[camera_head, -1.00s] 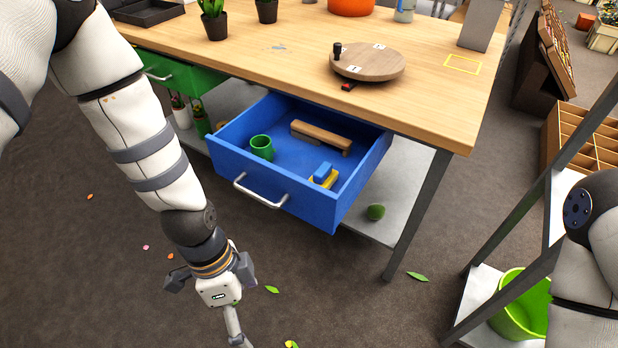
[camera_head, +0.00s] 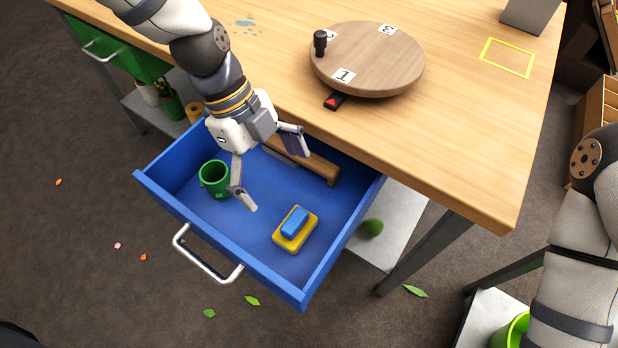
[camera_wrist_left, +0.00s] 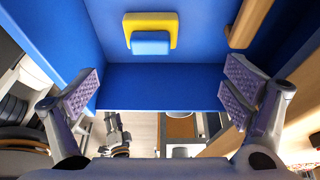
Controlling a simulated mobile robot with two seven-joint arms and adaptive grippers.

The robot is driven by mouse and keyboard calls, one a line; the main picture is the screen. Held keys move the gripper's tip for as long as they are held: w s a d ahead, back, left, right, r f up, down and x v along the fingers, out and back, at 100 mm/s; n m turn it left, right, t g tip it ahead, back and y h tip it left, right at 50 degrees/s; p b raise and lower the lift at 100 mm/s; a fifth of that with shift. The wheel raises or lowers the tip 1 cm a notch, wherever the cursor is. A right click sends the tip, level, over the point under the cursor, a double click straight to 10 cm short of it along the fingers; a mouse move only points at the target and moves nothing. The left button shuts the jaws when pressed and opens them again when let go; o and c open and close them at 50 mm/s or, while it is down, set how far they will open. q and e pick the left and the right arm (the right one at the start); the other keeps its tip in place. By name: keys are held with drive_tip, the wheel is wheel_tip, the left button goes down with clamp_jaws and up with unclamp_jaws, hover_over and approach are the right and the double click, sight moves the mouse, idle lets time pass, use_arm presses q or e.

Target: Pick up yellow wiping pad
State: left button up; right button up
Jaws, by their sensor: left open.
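The yellow wiping pad (camera_head: 284,240) with a blue block-shaped handle (camera_head: 295,222) on top lies on the floor of the open blue drawer (camera_head: 222,251), toward its right front. In the left wrist view the pad (camera_wrist_left: 168,24) is at the top middle, ahead of the fingers and apart from them. My left gripper (camera_head: 272,175) is open and empty over the drawer, behind and left of the pad. In the left wrist view its two fingers (camera_wrist_left: 160,94) are wide apart. My right arm shows at the right edge, but its gripper is out of view.
A green mug (camera_head: 213,179) stands in the drawer's left part. A wooden-handled brush (camera_head: 318,168) lies along the back. The table (camera_head: 455,130) overhangs behind, with a round wooden turntable (camera_head: 368,60) on it. Drawer floor around the pad is clear.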

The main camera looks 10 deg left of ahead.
sight(292, 218)
use_arm(q)
drive_tip(key=f, duration=0.1)
drive_tip(key=s+d+f, duration=0.1)
drive_tip(key=s+f, duration=0.1)
drive_tip(key=f, duration=0.1)
drive_tip(key=shift+d+f+b, duration=0.1)
drive_tip(key=shift+d+b, duration=0.2)
drive_tip(key=shift+b, duration=0.05)
drive_tip(key=x, duration=0.6)
drive_tip(key=shift+s+a+f+b, duration=0.1)
drive_tip(key=shift+s+f+b, duration=0.1)
drive_tip(key=shift+f+b, duration=0.15)
drive_tip(key=shift+f, duration=0.3)
drive_tip(key=c, duration=1.1)
use_arm(e)
drive_tip(key=shift+s+f, duration=0.35)
drive_tip(key=shift+s, duration=0.25)
drive_tip(key=shift+s+f, duration=0.35)
drive_tip(key=shift+s, duration=0.2)
